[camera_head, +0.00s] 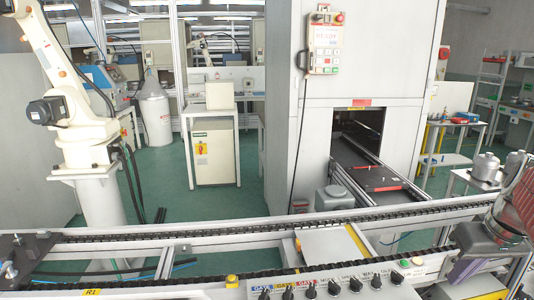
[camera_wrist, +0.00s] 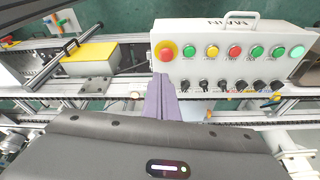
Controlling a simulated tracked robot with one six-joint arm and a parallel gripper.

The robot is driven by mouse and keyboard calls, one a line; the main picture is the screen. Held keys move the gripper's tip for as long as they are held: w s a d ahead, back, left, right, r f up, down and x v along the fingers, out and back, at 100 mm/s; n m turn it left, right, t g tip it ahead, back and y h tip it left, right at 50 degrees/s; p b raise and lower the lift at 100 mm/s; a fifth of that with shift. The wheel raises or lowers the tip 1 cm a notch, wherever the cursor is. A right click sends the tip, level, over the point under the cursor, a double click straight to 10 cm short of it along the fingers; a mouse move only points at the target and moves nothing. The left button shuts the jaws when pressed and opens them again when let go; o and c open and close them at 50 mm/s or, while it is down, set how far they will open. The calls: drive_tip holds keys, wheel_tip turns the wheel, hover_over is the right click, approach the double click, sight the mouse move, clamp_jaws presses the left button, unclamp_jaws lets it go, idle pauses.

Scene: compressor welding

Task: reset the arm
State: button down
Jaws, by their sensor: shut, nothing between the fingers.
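My gripper shows in the wrist view (camera_wrist: 163,88) as two purple fingers held together, with nothing between them. The fingertips point toward the control panel box (camera_wrist: 232,62), just below its red emergency button (camera_wrist: 166,50). In the head view my gripper (camera_head: 470,268) is at the lower right, beside the conveyor rail, and part of it is cut off by the frame's edge. I cannot tell how far the fingertips are from the panel.
A conveyor rail (camera_head: 250,233) runs across the front. The panel's knobs (camera_head: 335,288) line the bottom edge. A white robot arm (camera_head: 70,90) stands at left. A grey cabinet (camera_head: 350,75) with a pendant (camera_head: 325,45) stands behind the rail.

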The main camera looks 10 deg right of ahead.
drive_tip(key=s+a+f, duration=0.2)
drive_tip(key=a, duration=0.7)
drive_tip(key=s+a+f+n+t, duration=0.1)
drive_tip(key=s+a, duration=0.1)
drive_tip(key=a, duration=0.7)
drive_tip(key=s+a+f+t, duration=0.1)
drive_tip(key=s+a+f, duration=0.1)
drive_tip(key=a, duration=0.8)
drive_tip(key=shift+f+n, duration=0.3)
drive_tip(key=shift+d, duration=0.15)
